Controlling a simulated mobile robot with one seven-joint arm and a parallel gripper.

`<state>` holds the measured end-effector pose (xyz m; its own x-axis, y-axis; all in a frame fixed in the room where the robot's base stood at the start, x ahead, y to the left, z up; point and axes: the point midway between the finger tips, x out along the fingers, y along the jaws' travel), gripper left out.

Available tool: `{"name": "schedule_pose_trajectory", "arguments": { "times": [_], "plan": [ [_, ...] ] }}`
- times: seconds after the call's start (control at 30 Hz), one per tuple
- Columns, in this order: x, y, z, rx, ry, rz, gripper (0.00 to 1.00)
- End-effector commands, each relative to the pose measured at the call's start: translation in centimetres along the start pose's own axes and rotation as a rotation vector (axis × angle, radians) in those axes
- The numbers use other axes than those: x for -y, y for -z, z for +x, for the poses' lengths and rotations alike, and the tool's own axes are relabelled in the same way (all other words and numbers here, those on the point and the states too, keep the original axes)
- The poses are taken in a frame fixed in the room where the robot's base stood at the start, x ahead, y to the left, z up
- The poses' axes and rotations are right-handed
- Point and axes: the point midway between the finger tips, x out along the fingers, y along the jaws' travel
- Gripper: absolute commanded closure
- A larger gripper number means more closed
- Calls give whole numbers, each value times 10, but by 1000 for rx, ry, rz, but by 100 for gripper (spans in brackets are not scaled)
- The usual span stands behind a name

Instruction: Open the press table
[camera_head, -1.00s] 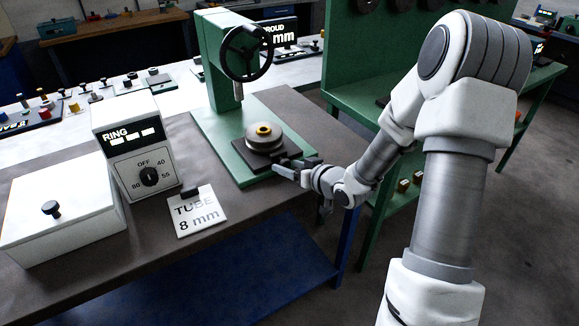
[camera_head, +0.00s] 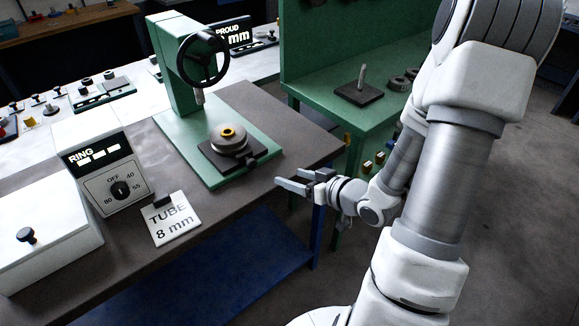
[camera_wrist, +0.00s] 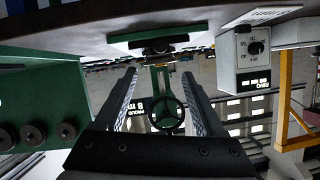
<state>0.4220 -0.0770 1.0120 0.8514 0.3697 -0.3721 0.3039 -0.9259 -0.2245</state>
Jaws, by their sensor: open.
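The press table (camera_head: 212,156) is a dark square plate on the green base of the press (camera_head: 178,135). It carries stacked grey discs with a yellow centre (camera_head: 228,138), in front of the spindle. A small dark block (camera_head: 248,163) sits at its front right edge. My gripper (camera_head: 279,181) is open and empty, to the right of the press table and apart from it, out past the bench's front edge. In the wrist view the open fingers frame the press's black handwheel (camera_wrist: 166,112), and the green base (camera_wrist: 150,37) is at the top.
A white control box labelled RING (camera_head: 105,165), a TUBE 8 mm card (camera_head: 172,226) and a white lidded box (camera_head: 45,235) stand left of the press on the brown bench. A green side bench (camera_head: 330,85) stands behind my arm. The floor in front is open.

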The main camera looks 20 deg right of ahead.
Motion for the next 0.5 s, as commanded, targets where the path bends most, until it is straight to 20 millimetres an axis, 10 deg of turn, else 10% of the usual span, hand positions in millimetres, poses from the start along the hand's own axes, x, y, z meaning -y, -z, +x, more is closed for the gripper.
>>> {"name": "schedule_pose_trajectory", "arguments": {
  "times": [0.5],
  "plan": [
    [2,-1,-14,2,-3,0,29]
  ]
}}
